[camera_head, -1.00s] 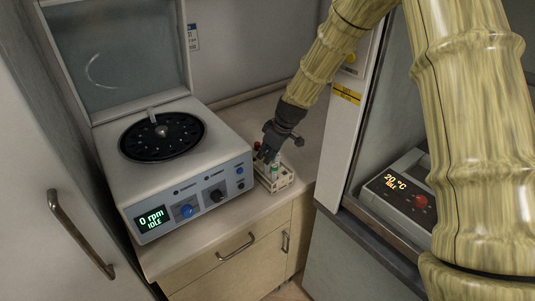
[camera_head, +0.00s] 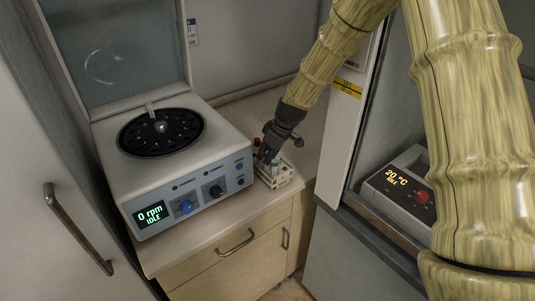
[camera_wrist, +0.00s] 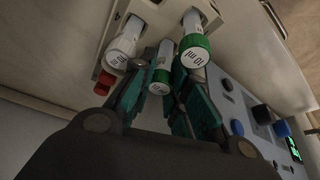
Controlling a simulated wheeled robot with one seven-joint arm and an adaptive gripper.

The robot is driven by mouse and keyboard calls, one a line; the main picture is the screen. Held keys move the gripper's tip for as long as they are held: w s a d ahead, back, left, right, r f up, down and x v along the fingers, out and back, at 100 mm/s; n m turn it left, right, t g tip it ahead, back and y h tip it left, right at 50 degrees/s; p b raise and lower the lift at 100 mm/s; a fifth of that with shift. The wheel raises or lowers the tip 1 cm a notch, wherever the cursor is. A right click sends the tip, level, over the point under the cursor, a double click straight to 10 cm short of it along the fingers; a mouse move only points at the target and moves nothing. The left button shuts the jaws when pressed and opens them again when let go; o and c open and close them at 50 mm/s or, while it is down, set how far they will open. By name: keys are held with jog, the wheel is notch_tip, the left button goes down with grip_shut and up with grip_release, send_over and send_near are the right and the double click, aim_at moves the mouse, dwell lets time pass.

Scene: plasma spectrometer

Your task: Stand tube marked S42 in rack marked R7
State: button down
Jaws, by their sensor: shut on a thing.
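In the wrist view, my gripper (camera_wrist: 165,98) is shut on a tube with a green cap (camera_wrist: 158,82), held between its teal fingers. In the head view, my gripper (camera_head: 267,154) is low over a pale rack (camera_head: 284,180) at the right of the centrifuge. A second green-capped tube (camera_wrist: 195,46) and a white-capped tube (camera_wrist: 121,50) show beside the held one in the wrist view. A red cap (camera_wrist: 103,84) is behind the left finger. The held tube's lower end is not clear, so I cannot tell whether it is seated. I cannot read S42 or R7.
The centrifuge (camera_head: 190,165) stands open close to the rack's left, its display reading 0 rpm IDLE. The counter edge is just in front of the rack. A device showing 20 °C (camera_head: 400,190) is at the right. Clear counter (camera_head: 306,140) lies behind the rack.

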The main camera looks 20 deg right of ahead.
jog(key=c, duration=1.3)
grip_release()
jog(key=v, duration=1.2)
jog(key=shift+s+f, duration=0.1)
jog(key=shift+s, duration=0.05)
